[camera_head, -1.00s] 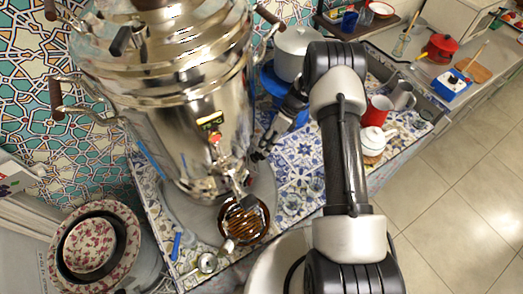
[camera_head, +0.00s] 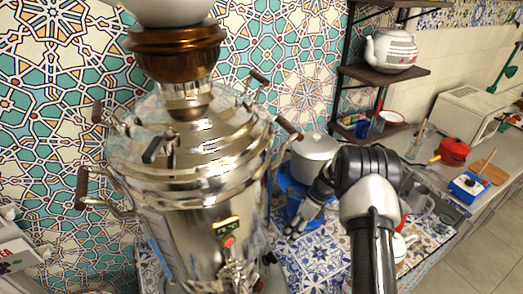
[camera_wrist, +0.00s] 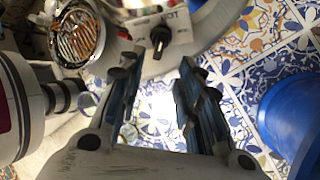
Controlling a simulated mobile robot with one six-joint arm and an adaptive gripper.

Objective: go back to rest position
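The large shiny samovar (camera_head: 190,195) stands on the tiled counter at the left of the head view. A white teapot (camera_head: 170,10), cut off by the top edge, sits on its brown crown. My gripper (camera_head: 298,222) is to the right of the samovar's body, apart from it, above the patterned tiles. In the wrist view my gripper's two fingers (camera_wrist: 158,75) are spread, with only counter showing between them. The samovar's base with a black knob (camera_wrist: 160,38) and a round slotted drip tray (camera_wrist: 78,35) show beyond the fingertips.
A grey lidded pot (camera_head: 314,158) stands behind my gripper on a blue support (camera_wrist: 297,115). A red pot (camera_head: 452,151) and a blue box (camera_head: 468,187) are on the right counter. A patterned teapot (camera_head: 391,50) is on a shelf. Open floor lies at the lower right.

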